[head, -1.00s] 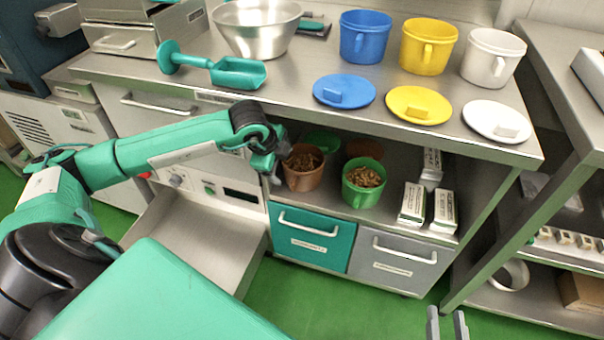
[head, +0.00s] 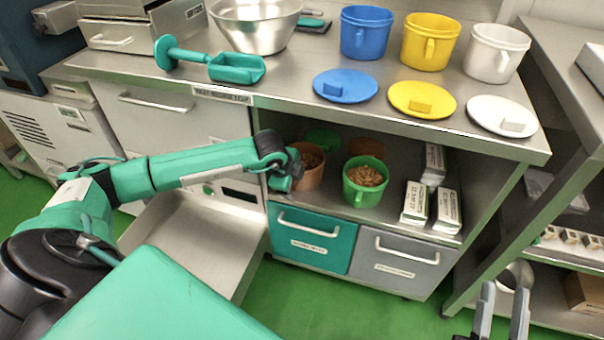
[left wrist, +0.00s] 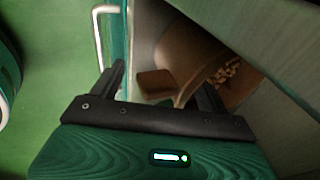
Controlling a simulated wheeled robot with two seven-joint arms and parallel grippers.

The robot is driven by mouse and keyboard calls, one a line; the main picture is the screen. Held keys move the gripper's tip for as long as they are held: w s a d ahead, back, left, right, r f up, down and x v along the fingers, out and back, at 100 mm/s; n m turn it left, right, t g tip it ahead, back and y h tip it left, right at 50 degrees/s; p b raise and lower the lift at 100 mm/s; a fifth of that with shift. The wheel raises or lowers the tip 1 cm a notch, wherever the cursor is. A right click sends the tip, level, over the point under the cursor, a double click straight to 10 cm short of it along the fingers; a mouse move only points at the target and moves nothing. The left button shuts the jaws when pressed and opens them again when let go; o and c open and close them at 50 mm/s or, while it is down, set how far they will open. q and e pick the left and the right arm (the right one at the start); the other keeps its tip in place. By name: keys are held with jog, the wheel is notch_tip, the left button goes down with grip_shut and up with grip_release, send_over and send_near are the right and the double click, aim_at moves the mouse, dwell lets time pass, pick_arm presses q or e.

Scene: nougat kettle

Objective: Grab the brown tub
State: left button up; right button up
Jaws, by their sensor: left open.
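The brown tub (head: 313,174) stands on the shelf under the counter, with brown pieces inside. In the left wrist view the tub (left wrist: 185,50) looks tilted, with the pieces at its mouth. My left gripper (head: 293,172) is at the tub's left side in the head view, partly overlapping it. In the left wrist view its fingers (left wrist: 160,74) are spread, with part of the tub beyond and between them. Whether they touch it I cannot tell. My right gripper (head: 505,290) is open and empty at the lower right, away from the tub.
A green tub (head: 362,191) with brown pieces stands right of the brown tub. Another brown tub (head: 367,147) and a green one (head: 323,139) are behind. White boxes (head: 415,203) stand further right. The counter edge (head: 400,126) overhangs the shelf; a teal drawer (head: 312,240) is below.

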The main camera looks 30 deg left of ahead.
pick_arm(q)
jog(key=c, duration=1.4)
jog(key=shift+r, duration=0.2)
